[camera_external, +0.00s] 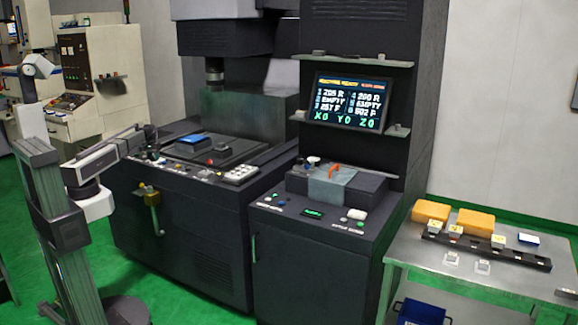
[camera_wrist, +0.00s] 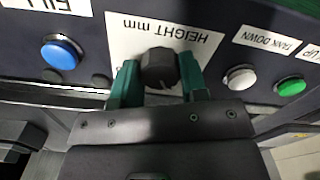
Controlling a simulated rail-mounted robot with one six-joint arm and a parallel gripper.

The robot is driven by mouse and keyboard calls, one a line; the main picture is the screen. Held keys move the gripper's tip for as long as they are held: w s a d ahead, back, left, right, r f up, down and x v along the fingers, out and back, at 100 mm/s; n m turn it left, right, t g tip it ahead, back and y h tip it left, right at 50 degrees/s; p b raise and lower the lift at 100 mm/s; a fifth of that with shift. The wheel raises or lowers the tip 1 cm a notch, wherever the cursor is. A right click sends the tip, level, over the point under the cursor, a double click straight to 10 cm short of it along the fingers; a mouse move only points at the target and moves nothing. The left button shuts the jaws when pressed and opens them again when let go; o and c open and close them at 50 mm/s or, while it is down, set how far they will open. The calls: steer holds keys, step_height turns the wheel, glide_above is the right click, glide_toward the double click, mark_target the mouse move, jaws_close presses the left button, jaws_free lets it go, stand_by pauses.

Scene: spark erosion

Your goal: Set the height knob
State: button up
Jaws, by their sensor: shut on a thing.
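The height knob (camera_wrist: 160,66) is a dark round knob on a white plate (camera_wrist: 194,24) marked HEIGHT mm, which appears upside down in the wrist view. My gripper (camera_wrist: 159,80) has its green fingers on either side of the knob and is shut on it. The knob's pointer and scale are mostly hidden, so its setting cannot be read. In the external view my gripper (camera_external: 150,133) is at the left end of the machine's front control panel. The knob itself cannot be made out there.
A blue FILL button (camera_wrist: 61,52) lies left of the knob. A white button (camera_wrist: 240,77) and a green button (camera_wrist: 291,86) lie to its right, near a TANK DOWN label (camera_wrist: 268,40). In the external view a brass-coloured handle (camera_external: 152,197) juts from the machine's front below the panel.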

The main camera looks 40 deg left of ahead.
steer(key=shift+m, duration=0.8)
steer(key=o, duration=0.9)
steer(key=shift+o, duration=0.2)
step_height(320, 180, up, 11)
steer(key=p, duration=1)
steer(key=shift+p, duration=0.4)
steer(key=shift+f, duration=0.1)
